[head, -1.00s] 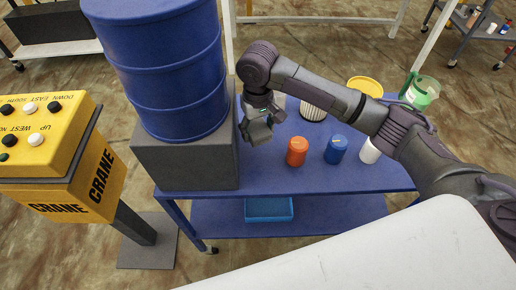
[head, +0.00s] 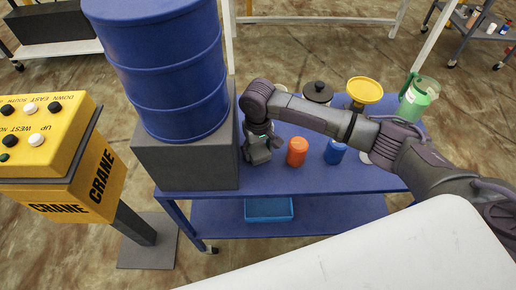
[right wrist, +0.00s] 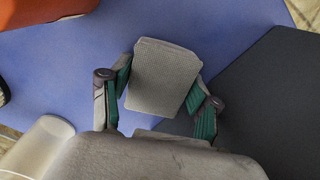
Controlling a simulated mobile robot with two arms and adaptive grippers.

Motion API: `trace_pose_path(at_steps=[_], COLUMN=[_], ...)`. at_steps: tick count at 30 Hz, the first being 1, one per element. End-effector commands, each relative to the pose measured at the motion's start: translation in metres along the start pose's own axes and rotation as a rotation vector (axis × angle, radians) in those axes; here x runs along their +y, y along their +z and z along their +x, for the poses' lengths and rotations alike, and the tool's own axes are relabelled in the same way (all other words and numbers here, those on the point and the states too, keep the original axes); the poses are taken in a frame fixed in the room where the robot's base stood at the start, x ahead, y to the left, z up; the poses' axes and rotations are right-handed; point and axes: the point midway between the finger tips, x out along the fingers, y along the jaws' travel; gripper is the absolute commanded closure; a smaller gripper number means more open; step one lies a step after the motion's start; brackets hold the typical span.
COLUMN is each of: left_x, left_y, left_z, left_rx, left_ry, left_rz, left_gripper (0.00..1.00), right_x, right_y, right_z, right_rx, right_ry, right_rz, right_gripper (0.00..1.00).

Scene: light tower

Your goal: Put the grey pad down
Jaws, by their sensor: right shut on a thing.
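The grey pad (right wrist: 163,72), a light grey ribbed block, is between the fingers of my right gripper (right wrist: 158,98) in the right wrist view. The green-lined fingers press on its two sides. In the head view my right gripper (head: 261,148) is low over the left part of the blue table (head: 330,180), between the dark grey block (head: 188,164) and the orange jar (head: 297,151). I cannot tell whether the pad touches the table top. My left gripper is not in view.
A big blue drum (head: 165,80) stands on the dark block. A blue jar (head: 335,150), a dark-lidded pot (head: 318,92), a yellow-topped stand (head: 364,90) and a green jug (head: 417,98) share the table. A yellow crane panel (head: 65,155) stands left.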

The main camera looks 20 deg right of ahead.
Motion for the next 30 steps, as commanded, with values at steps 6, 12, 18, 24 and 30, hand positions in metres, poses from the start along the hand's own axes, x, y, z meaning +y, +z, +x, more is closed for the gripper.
trace_pose_path(at_steps=[6,12,18,24,30], left_x=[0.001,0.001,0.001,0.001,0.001], left_y=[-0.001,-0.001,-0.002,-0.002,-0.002], left_z=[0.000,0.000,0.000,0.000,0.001], left_rx=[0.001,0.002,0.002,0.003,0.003], left_ry=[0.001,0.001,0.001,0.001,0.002], left_rz=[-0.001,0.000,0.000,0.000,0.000], left_gripper=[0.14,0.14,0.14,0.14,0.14], right_x=[0.000,0.000,0.000,-0.001,-0.001], right_y=[0.000,0.000,-0.001,-0.001,-0.001], right_z=[0.001,0.001,-0.019,-0.062,-0.100], right_rx=[-0.001,0.000,0.002,0.003,0.001], right_ry=[0.000,0.000,-0.001,-0.002,-0.001], right_rz=[0.000,0.000,0.000,-0.001,-0.001], right_gripper=[0.28,0.28,0.28,0.28,0.28])
